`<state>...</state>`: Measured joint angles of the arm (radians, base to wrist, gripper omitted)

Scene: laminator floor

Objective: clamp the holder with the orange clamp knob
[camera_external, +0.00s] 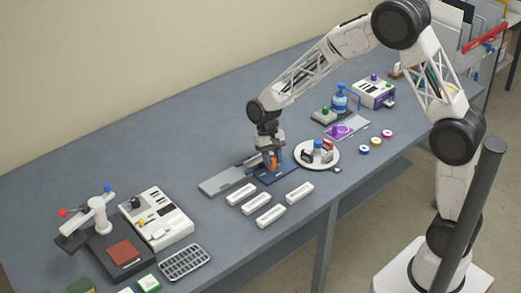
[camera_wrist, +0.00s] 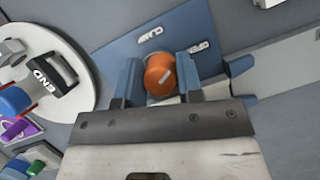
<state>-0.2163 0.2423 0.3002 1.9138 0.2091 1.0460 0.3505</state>
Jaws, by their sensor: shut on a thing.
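The orange clamp knob (camera_wrist: 160,75) sits between the two fingers of my gripper (camera_wrist: 162,82) in the wrist view. My gripper is shut on the knob from above. The knob stands on a blue plate (camera_wrist: 120,47) with the printed words CLAMP and OPEN beside it. In the external view the knob (camera_external: 273,162) shows small and orange under my gripper (camera_external: 268,160), on the blue plate (camera_external: 281,177). The grey holder rail (camera_external: 222,182) runs left from the blue plate; its far end is partly hidden behind my gripper. I cannot tell the knob's exact turn.
A round white plate (camera_external: 329,164) with small items stands close to the right. Several white blocks (camera_external: 270,216) lie in front. A white machine (camera_external: 158,222) and a dark press (camera_external: 118,250) stand at left. The table behind the rail is clear.

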